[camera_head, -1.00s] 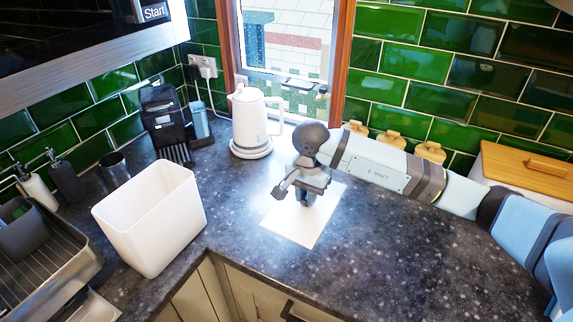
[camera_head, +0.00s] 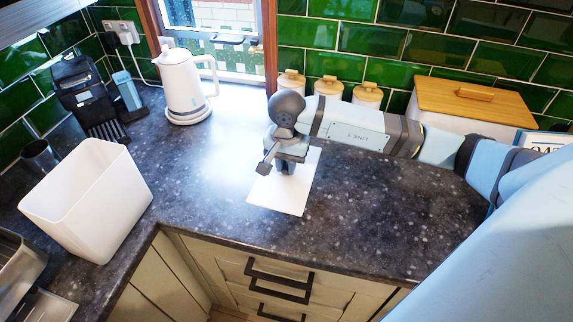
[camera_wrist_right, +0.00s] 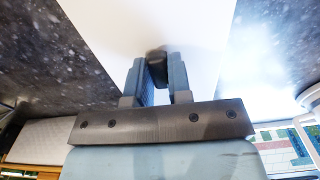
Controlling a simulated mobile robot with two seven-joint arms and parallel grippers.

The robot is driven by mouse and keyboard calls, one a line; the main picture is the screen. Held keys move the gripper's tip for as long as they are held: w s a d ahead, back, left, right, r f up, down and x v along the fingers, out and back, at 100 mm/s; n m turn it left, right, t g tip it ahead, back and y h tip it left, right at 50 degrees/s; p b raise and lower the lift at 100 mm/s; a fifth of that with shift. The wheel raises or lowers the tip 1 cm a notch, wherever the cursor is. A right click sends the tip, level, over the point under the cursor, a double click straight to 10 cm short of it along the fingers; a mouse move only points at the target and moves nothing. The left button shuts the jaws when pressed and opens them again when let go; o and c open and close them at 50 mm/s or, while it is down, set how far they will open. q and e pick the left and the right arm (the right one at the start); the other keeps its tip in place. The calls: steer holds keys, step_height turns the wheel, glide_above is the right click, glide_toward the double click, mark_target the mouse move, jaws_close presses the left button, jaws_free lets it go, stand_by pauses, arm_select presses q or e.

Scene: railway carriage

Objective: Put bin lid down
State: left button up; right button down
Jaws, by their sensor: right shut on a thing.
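The white bin lid (camera_head: 284,192) is a flat rectangle on or just above the dark counter, below my right gripper; I cannot tell whether it touches the counter. My right gripper (camera_head: 285,168) points down over the lid's middle. In the right wrist view, my right gripper's fingers (camera_wrist_right: 158,80) are shut on the lid's small dark handle (camera_wrist_right: 157,58), and the white lid (camera_wrist_right: 110,25) fills the upper middle. The white open bin (camera_head: 88,205) stands upright on the counter at the left, apart from the lid. My left gripper is not in view.
A white kettle (camera_head: 184,88) stands behind and left of the lid. Counter right of the lid is clear.

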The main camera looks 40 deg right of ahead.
mark_target(287, 178)
step_height(287, 178, down, 5)
steer(key=b, duration=0.4)
steer(key=shift+f, duration=0.1)
steer(key=shift+f+b, duration=0.6)
steer(key=shift+b, duration=0.2)
steer(key=shift+f, duration=0.1)
steer(key=shift+f+b, duration=0.2)
steer(key=shift+b, duration=0.15)
steer(key=c, duration=1)
jaws_free()
steer(key=shift+o, duration=0.2)
steer(key=shift+c, duration=0.3)
